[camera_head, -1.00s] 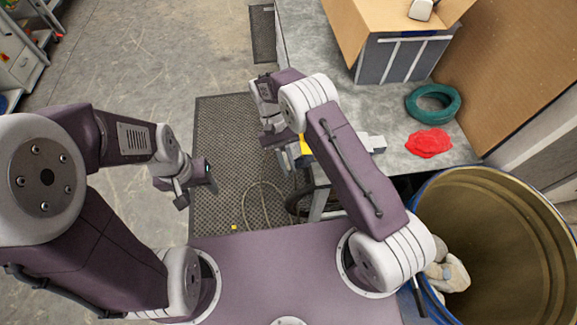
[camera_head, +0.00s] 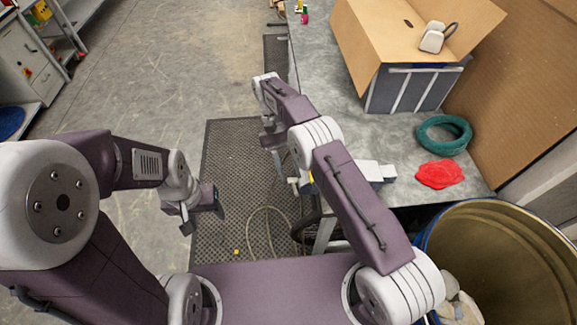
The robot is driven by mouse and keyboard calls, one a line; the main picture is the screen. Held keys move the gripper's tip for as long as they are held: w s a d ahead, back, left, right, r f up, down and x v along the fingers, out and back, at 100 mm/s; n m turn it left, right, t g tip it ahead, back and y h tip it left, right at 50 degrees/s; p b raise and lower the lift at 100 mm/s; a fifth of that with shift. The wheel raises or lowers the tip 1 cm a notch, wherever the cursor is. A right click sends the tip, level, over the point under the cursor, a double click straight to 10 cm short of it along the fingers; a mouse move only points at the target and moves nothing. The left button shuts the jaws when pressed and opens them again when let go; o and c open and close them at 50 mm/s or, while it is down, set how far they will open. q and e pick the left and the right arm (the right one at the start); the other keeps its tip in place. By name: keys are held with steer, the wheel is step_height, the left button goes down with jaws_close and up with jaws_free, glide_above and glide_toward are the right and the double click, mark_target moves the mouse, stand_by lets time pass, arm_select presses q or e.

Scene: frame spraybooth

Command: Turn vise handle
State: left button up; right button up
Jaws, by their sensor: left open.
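The vise (camera_head: 376,172) is at the near left edge of the grey workbench, mostly hidden behind my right arm. Its pale grey block shows to the right of the arm. Small pale and yellow parts show left of the arm, and I cannot tell which is the handle. My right gripper (camera_head: 279,163) points down beyond the bench's left edge, close to those parts. Its fingers are too small and covered to tell whether they are open or touch anything. My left gripper (camera_head: 188,222) is open and empty over the floor mat, well left of the vise.
The workbench (camera_head: 320,65) carries an open cardboard box (camera_head: 370,30), a green ring-shaped coil (camera_head: 431,146) and a red cloth (camera_head: 439,174). A large open barrel (camera_head: 500,255) stands at the near right. The dark floor mat (camera_head: 232,150) and a loose hose (camera_head: 262,213) lie left of the bench.

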arm_select(q)
step_height(320, 180, up, 4)
steer(key=shift+r+p, duration=0.1)
steer(key=shift+p, duration=1.05)
